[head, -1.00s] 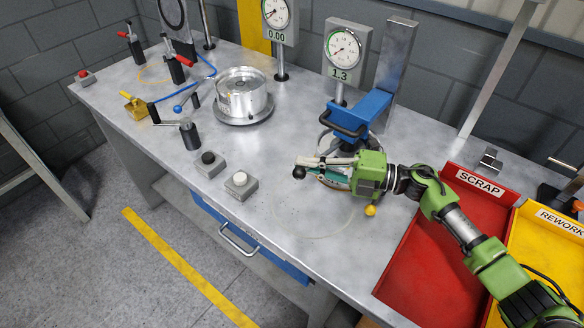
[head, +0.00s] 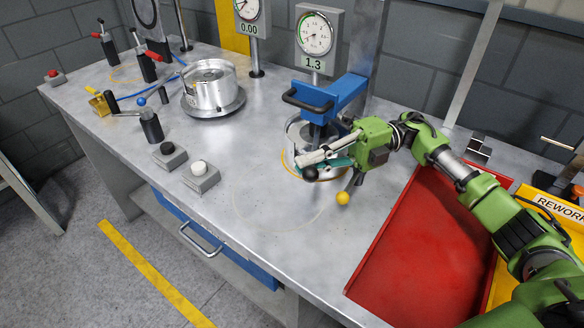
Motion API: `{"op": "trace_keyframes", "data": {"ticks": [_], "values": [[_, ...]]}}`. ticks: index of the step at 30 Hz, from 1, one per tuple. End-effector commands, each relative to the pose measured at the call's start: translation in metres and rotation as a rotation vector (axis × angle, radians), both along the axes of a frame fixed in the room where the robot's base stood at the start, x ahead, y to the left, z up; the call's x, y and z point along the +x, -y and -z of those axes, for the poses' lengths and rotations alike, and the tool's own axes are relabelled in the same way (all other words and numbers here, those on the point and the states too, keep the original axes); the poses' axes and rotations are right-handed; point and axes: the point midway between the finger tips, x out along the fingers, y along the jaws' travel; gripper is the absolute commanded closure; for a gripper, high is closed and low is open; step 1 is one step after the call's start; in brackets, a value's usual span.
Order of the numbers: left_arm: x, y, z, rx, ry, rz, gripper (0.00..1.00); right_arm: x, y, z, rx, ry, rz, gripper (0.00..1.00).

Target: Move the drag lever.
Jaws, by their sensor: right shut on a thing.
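My right gripper (head: 326,163) is in front of the round metal clutch unit (head: 294,141) under the blue clamp (head: 336,92). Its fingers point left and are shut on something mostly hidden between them. A black round knob (head: 310,173) shows at the fingertips; it looks like the end of a lever, but the shaft is hidden. A dark lever with a yellow ball knob (head: 343,198) stands just below the gripper, apart from the fingertips. I cannot tell for sure which is the drag lever. My left gripper is not in view.
Two gauges stand behind; the nearer gauge (head: 317,35) reads 1.3. A red tray (head: 412,262) and a yellow rework tray (head: 552,203) lie right. Button boxes, a crank post (head: 151,126) and another round metal unit (head: 213,90) stand left. The bench front is clear.

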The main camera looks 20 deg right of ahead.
Motion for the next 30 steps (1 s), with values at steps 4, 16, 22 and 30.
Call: {"op": "trace_keyframes", "data": {"ticks": [4, 16, 22, 30], "values": [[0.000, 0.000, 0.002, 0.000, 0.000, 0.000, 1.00, -0.007, 0.002, 0.007, -0.010, -0.009, -0.023, 1.00], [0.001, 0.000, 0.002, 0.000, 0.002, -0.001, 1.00, -0.007, 0.002, 0.007, -0.010, -0.008, -0.025, 0.76], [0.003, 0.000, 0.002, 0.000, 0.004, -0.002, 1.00, -0.006, 0.002, 0.004, -0.005, -0.005, -0.020, 0.76], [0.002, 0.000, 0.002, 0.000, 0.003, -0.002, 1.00, -0.002, 0.016, 0.002, -0.005, -0.003, -0.013, 0.76]]}}
